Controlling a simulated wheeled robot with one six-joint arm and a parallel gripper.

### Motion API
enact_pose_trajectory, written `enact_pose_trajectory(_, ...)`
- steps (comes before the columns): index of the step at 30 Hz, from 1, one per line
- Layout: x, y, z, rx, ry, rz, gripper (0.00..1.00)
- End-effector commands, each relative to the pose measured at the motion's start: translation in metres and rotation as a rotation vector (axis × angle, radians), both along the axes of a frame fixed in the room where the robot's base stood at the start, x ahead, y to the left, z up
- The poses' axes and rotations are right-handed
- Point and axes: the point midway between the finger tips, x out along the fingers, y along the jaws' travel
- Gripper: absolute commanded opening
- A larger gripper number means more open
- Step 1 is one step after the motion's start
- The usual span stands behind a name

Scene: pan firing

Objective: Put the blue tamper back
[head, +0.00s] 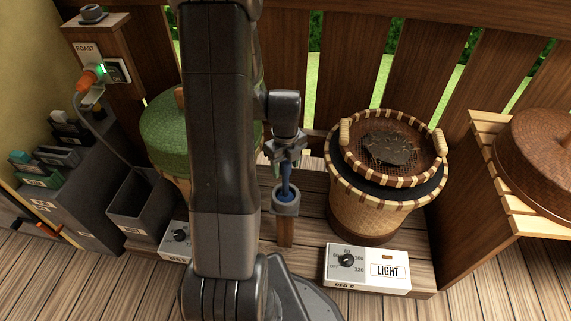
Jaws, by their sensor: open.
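The blue tamper (288,190) stands upright in a small grey round holder (286,208) on top of a wooden post, near the middle of the head view. Its lower end is inside the holder and hidden. My gripper (286,161) is directly above the tamper, pointing down, with its jaws open around or just over the top of it. I cannot tell whether the fingers touch it. My arm hides what lies to the left of the post.
A woven basket stove (368,212) with a handled tray (393,150) of dark leaves stands right. A green domed basket (165,135) is partly behind my arm. A grey bin (138,205) and wooden fence (410,35) bound the space.

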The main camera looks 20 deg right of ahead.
Motion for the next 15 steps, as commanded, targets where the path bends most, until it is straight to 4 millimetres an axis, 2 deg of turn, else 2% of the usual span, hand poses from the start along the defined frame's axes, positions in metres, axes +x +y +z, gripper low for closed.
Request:
enact_pose_trajectory(10,0.000,0.000,0.000,0.000,0.000,0.000,0.53)
enact_pose_trajectory(15,-0.003,0.000,0.049,-0.002,-0.005,-0.001,0.53)
